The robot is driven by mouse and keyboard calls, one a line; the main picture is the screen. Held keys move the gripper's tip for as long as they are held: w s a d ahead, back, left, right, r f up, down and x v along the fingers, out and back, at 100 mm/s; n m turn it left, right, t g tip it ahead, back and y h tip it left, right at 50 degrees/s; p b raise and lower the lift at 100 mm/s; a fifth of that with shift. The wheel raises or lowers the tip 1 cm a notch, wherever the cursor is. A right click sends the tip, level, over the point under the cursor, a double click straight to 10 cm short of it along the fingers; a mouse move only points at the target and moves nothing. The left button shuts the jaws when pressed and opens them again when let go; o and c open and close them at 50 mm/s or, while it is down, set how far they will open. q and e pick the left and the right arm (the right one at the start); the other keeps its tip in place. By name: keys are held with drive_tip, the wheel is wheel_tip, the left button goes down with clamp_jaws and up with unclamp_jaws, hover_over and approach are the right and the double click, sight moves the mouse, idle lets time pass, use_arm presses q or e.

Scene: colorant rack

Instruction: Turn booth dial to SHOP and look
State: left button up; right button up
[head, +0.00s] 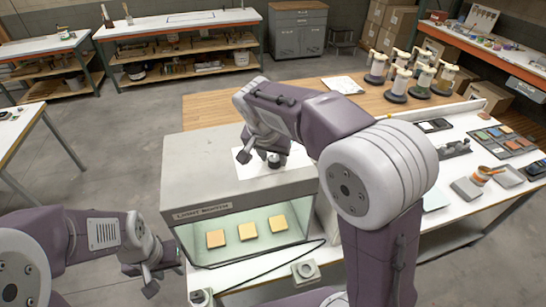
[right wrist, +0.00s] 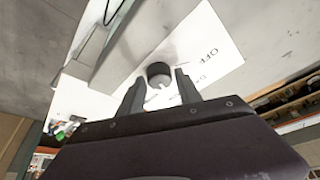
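The light booth (head: 195,170) is a grey box with a lit, pale green interior. Three yellow-orange sample tiles (head: 248,231) sit inside. A black round dial (head: 274,161) stands on its top, on a white label sheet (head: 300,157). Contact cannot be told. My left gripper (head: 143,279) hangs left of the booth, its opening unclear.
A white worktable right of the booth holds colour cards (head: 508,140) and an orange cup (head: 485,174). Several dispensers (head: 421,82) stand at the back. Floor is free at left.

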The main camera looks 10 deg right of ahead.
drive_tip(key=shift+o, duration=0.5)
drive_tip(key=shift+w+d+f, duration=0.1)
drive_tip(key=shift+w, duration=0.05)
drive_tip(key=v, duration=0.9)
